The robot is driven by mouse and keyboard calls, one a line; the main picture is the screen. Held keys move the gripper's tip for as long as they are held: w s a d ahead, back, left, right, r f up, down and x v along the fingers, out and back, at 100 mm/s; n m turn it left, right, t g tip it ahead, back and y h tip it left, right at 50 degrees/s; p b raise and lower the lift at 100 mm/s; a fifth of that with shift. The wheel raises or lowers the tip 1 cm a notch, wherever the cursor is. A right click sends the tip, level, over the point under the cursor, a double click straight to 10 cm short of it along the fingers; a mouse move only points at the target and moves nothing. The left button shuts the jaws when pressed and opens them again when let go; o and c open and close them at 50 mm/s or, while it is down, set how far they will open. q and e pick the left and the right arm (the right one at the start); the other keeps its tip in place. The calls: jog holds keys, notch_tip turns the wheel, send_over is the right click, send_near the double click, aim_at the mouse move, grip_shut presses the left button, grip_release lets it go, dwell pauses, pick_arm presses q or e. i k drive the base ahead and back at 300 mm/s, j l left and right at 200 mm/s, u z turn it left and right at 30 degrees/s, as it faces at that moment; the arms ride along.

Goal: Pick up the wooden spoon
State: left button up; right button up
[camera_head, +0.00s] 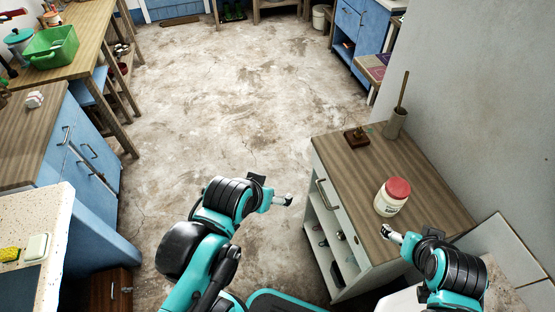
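A long brown wooden handle (403,90), which looks like the wooden spoon, stands upright and slightly tilted in a grey-brown cup (395,123). The cup is at the far right corner of the wooden-topped cabinet, by the wall. The lower end is hidden inside the cup. My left gripper (287,200) is over the floor just left of the cabinet, apart from the handle. My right gripper (386,232) is near the cabinet's front right part, close in front of the jar and well short of the cup. The fingers are too small to judge.
A white jar with a red lid (392,197) stands on the cabinet (350,170) between my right gripper and the cup. A small dark object on a brown base (356,137) sits left of the cup. A grey wall (480,110) borders the right. The floor (230,100) is open.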

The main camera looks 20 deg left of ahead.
aim_at(405, 79)
jog(key=z, duration=2.5)
jog(key=u, duration=2.25)
jog(key=i+j+z, duration=0.1)
jog(key=z, duration=0.55)
jog(key=i+j+z, duration=0.1)
jog(key=j+z, duration=0.3)
jog(key=j, duration=0.4)
jog(key=j+z, duration=0.4)
jog(key=j, duration=0.4)
